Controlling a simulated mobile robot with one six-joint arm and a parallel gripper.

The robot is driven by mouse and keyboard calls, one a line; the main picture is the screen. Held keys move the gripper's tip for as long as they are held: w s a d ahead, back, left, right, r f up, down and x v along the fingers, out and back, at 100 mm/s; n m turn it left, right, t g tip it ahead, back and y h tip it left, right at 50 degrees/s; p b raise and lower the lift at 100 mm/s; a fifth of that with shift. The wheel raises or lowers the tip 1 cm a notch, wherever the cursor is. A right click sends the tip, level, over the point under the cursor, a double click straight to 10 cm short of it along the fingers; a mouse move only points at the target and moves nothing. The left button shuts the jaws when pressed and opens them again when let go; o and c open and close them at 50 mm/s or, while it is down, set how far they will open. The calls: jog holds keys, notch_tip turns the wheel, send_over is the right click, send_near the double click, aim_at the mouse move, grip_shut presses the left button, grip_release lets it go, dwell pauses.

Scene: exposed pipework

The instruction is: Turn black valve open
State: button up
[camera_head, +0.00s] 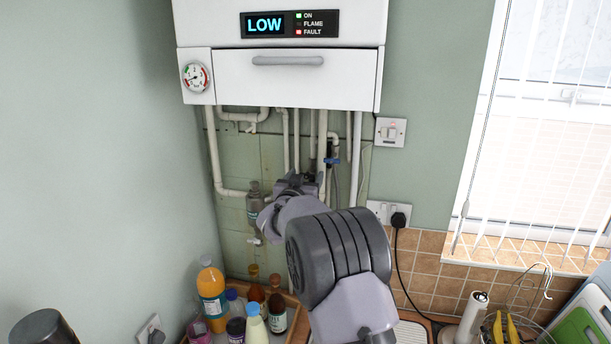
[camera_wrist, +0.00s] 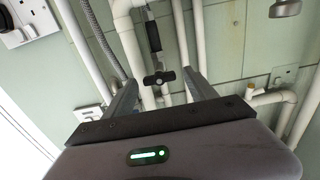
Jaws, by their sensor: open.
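The black valve (camera_wrist: 159,78) shows in the wrist view as a small T-shaped handle, lying crosswise below a dark fitting on a pipe. My gripper (camera_wrist: 163,90) is open, with one finger on each side of the handle in the picture. The fingers do not appear to touch it, and the depth gap is hard to judge. In the head view my gripper (camera_head: 298,183) is up among the pipes below the boiler. The black valve cannot be made out there, as my arm covers that area.
The white boiler (camera_head: 280,75) reads LOW with its red FAULT light lit. A blue-handled valve (camera_head: 332,160) is just right of my gripper. White pipes (camera_wrist: 132,50) run close around the fingers. Bottles (camera_head: 212,295) stand on a tray below left.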

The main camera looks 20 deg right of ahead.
jog(key=c, duration=1.4)
jog(key=shift+r, duration=0.1)
jog(key=shift+w+a+f+n+p, duration=0.15)
jog(key=shift+n+p, duration=2.3)
jog(key=shift+n, duration=2)
jog(key=shift+s+a+f+n+p, duration=0.1)
jog(key=shift+n+p, duration=2.35)
jog(key=shift+n, duration=2)
